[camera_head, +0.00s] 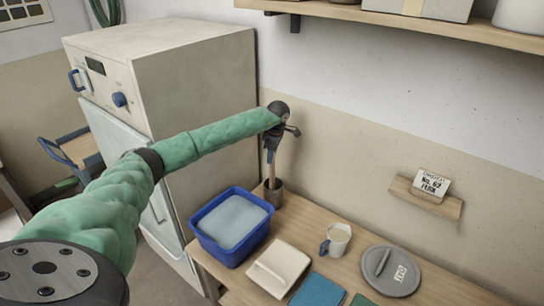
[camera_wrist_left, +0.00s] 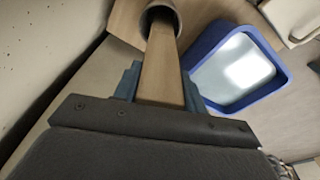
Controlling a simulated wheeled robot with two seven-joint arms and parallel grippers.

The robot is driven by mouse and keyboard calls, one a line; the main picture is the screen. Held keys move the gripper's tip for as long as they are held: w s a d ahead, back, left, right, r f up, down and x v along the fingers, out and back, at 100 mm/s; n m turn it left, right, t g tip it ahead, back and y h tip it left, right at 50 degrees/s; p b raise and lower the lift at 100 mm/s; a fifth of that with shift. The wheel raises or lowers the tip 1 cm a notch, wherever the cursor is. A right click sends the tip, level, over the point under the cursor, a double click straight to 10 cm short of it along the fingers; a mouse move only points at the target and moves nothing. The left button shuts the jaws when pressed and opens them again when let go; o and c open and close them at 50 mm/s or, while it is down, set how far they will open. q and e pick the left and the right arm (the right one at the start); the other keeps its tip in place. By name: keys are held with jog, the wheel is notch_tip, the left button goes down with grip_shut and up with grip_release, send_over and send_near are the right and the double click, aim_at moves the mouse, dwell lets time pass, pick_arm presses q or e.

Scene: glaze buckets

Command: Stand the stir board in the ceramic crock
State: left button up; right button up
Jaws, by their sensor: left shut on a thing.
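My left gripper (camera_head: 271,154) is at the back left corner of the table, pointing down. It is shut on the upper part of the stir board (camera_head: 271,172), a flat tan wooden strip held about upright. In the left wrist view the board (camera_wrist_left: 164,70) runs between the blue fingers towards the round mouth of the ceramic crock (camera_wrist_left: 176,13). The grey-brown crock (camera_head: 274,195) stands right below the gripper. The board's lower end appears to be inside its rim; how deep it reaches is hidden. My right gripper is not in view.
A blue bucket (camera_head: 204,243) of pale liquid stands close to the crock. A cream lidded box (camera_head: 293,258), a mug (camera_head: 340,239) and a grey round lid (camera_head: 378,284) lie to the right. A kiln-like cabinet (camera_head: 200,80) stands left; the wall is close behind.

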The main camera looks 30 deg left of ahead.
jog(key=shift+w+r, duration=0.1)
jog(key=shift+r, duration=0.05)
pick_arm(q)
jog(key=o, duration=1)
jog(key=shift+o, duration=0.8)
jog(key=r, duration=0.1)
jog(key=r+b, duration=0.2)
jog(key=shift+w+d+r, duration=0.1)
jog(key=shift+d+r, duration=0.15)
jog(key=shift+r, duration=0.15)
notch_tip(320, 180, up, 8)
jog(key=d+b, duration=0.1)
jog(key=b, duration=0.2)
jog(key=shift+r, duration=0.15)
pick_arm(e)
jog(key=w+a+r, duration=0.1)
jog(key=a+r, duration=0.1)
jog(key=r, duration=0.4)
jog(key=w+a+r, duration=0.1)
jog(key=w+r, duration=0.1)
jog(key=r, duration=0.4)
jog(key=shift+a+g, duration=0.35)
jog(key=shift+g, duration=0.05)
pick_arm(q)
jog(key=shift+w, duration=0.1)
